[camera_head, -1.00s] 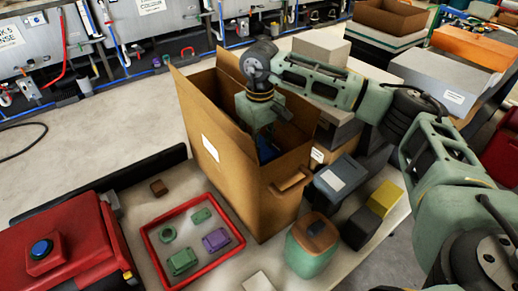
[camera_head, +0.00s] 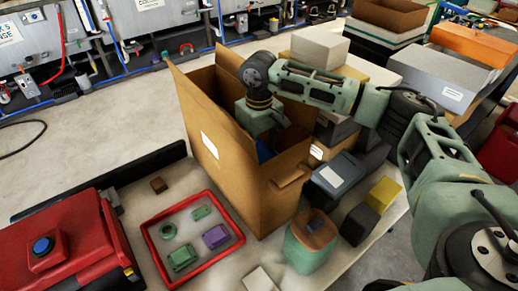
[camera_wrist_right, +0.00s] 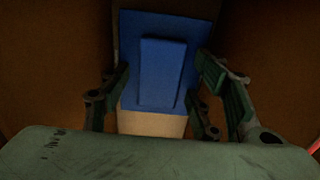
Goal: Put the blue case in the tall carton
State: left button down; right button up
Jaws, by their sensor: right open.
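The tall carton (camera_head: 232,165) stands open on the table with its flaps up. My right arm reaches over its rim and its gripper is down inside the carton, its fingers hidden in the head view. The blue case (camera_wrist_right: 163,70) is inside the carton, and a bit of its blue shows in the head view (camera_head: 265,151). In the right wrist view my right gripper (camera_wrist_right: 165,105) is open, with its fingers at either side of the case's lower part. Whether any finger touches the case I cannot tell. My left gripper is not in view.
A red tray (camera_head: 157,250) with several small parts lies left of the carton. A green container (camera_head: 311,250), a grey box (camera_head: 335,174) and a yellow-topped block (camera_head: 384,192) crowd its right side. A red machine with a blue button (camera_head: 42,247) is at the lower left.

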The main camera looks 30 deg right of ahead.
jog(key=shift+r, duration=0.35)
notch_tip(320, 180, up, 12)
jog(key=b, duration=0.3)
jog(key=shift+f, duration=0.2)
